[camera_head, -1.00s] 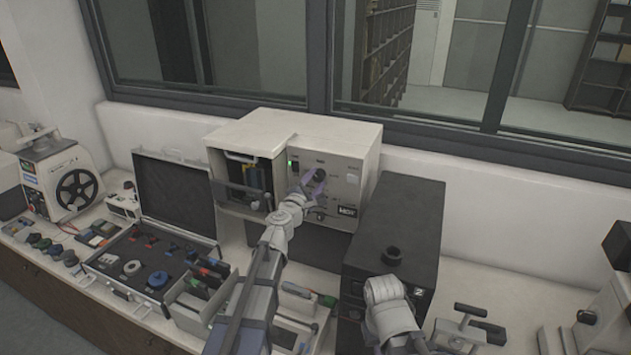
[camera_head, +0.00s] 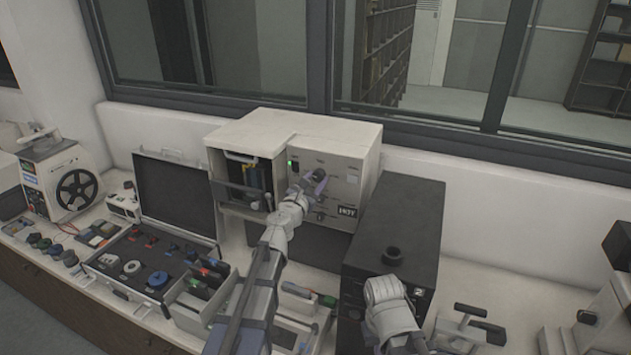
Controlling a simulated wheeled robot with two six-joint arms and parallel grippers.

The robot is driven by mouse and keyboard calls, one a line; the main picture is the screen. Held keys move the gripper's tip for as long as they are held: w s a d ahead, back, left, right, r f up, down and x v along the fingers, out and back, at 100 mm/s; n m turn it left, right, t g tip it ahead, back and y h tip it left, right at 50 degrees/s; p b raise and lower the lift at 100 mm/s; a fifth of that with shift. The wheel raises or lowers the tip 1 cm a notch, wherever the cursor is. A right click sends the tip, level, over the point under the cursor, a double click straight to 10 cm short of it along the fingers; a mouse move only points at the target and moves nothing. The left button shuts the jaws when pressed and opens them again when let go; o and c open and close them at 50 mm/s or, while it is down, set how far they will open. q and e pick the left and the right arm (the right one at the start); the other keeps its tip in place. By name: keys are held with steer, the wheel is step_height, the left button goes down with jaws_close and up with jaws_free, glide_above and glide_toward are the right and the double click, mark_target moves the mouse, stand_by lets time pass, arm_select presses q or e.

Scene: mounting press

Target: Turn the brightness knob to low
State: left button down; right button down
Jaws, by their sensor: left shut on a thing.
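The beige machine (camera_head: 347,150) stands on the bench against the wall, with a front panel that has a green light, several small controls and a dark label plate. The dark brightness knob (camera_head: 318,175) is on the upper part of this panel. My left gripper (camera_head: 312,182) is at the panel, its jaws shut on the knob. The gripper partly covers the knob, and I cannot read its setting. My right arm shows at the lower right above the black box; its gripper's fingers cannot be made out (camera_head: 385,292).
A black box (camera_head: 405,215) stands right of the machine. An open case (camera_head: 178,200) with coloured parts lies to the left, near a reel device (camera_head: 75,190). Racks and trays lie below my left arm. Some bench right of the black box is clear.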

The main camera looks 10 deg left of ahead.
arm_select(q)
steer(key=shift+s+n, duration=0.1)
steer(key=shift+n, duration=0.2)
stand_by(0.4)
steer(key=shift+c, duration=1.9)
jaws_free()
steer(key=s+a, duration=0.1)
steer(key=s, duration=0.6)
steer(key=shift+s+a, duration=0.25)
steer(key=shift+s, duration=0.05)
steer(key=shift+f, duration=0.1)
